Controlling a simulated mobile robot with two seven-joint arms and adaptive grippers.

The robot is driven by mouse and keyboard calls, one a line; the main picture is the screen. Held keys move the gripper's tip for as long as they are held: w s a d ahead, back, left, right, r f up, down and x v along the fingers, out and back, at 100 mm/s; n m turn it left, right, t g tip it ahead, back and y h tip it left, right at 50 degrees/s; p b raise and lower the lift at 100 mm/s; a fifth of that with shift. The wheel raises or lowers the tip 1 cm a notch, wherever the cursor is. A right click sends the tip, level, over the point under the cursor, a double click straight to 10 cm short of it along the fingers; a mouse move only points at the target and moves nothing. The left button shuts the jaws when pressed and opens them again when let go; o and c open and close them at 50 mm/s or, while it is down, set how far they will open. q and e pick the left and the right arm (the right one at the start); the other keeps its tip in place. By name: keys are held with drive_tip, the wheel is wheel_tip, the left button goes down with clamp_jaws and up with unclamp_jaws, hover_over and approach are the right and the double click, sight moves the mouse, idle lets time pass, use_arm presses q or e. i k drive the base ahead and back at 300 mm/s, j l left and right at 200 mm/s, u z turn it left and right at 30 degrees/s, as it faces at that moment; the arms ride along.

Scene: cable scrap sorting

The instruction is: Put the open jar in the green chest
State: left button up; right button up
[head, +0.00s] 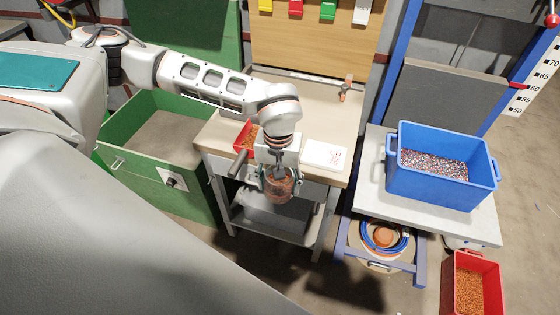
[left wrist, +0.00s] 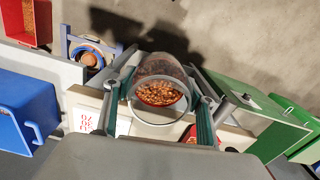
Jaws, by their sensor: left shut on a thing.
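A clear open jar (head: 279,187) partly filled with copper-brown bits is held in my left gripper (head: 277,178), just off the front edge of the workbench. In the left wrist view the jar (left wrist: 158,92) sits between the two fingers of the left gripper (left wrist: 162,100), its round mouth facing the camera and the bits inside showing. The green chest (head: 150,160) stands on the floor left of the bench, its lid raised and its inside looking empty. It also shows at the right in the left wrist view (left wrist: 250,105). My right gripper is not in view.
A blue crate (head: 440,190) of granules stands on a table to the right. A red bin (head: 474,285) is on the floor at lower right.

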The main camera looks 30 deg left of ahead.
sight(176, 155)
drive_tip(key=k+j+u, duration=0.1)
drive_tip(key=j+u, duration=0.65)
drive_tip(key=i+j+u, duration=0.1)
drive_tip(key=u, duration=0.35)
drive_tip(key=i+j+u, duration=0.15)
drive_tip(key=j+u, duration=0.3)
drive_tip(key=i+j+u, duration=0.15)
drive_tip(key=u, duration=0.3)
drive_tip(key=i+j+z, duration=0.2)
drive_tip(key=z, duration=0.2)
drive_tip(key=i+j+z, duration=0.2)
drive_tip(key=z, duration=0.2)
drive_tip(key=i+j+z, duration=0.2)
drive_tip(key=z, duration=0.2)
drive_tip(key=i+j+z, duration=0.1)
drive_tip(key=j+z, duration=0.25)
